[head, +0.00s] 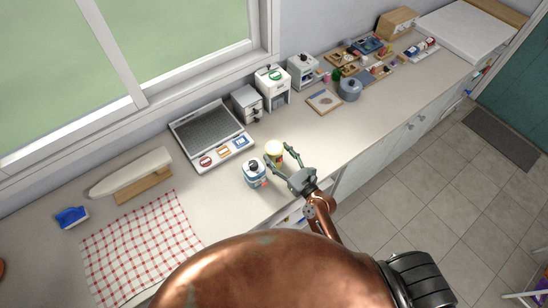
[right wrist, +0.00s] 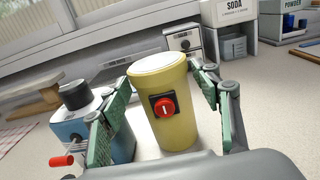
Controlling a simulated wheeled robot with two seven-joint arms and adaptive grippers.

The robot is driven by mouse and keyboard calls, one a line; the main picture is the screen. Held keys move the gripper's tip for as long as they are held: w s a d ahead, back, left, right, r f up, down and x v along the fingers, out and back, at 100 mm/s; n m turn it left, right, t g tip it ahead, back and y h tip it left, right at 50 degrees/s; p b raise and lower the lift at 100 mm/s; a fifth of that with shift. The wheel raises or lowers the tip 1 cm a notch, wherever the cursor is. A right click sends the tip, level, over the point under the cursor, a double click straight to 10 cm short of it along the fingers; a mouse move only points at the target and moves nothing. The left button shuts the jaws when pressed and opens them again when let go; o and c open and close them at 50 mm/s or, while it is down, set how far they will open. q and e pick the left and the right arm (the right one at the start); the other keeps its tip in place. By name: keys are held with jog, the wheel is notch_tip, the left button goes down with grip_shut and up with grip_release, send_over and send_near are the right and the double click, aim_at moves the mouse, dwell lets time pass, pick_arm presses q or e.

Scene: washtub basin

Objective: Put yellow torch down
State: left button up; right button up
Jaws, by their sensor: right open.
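The yellow torch (right wrist: 178,118) stands upright on the counter, a yellow cylinder with a pale top and a red button on a dark plate. In the head view the yellow torch (head: 275,150) is near the counter's front edge. My right gripper (head: 282,157) is open, with its green-padded fingers on either side of the torch. In the right wrist view my right gripper (right wrist: 165,100) shows a gap between the right finger and the torch; whether the left finger touches it I cannot tell. My left gripper is not in view.
A blue and white container (head: 254,172) with a dark knob stands close to the torch's left; it also shows in the wrist view (right wrist: 72,130). A washboard-like tray (head: 212,135) lies behind. A checked cloth (head: 140,245) lies at left. Counter right of the torch is clear.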

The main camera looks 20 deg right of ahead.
notch_tip(320, 180, down, 3)
jog(key=shift+w+r+b, duration=0.1)
jog(key=shift+r+b, duration=0.05)
jog(key=shift+b, duration=0.65)
jog(key=shift+r+p+x, duration=0.2)
jog(key=shift+p+x, duration=0.25)
jog(key=shift+x, duration=3.4)
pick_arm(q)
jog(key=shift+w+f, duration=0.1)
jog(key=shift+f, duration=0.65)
pick_arm(e)
jog(key=shift+c, duration=0.4)
grip_shut()
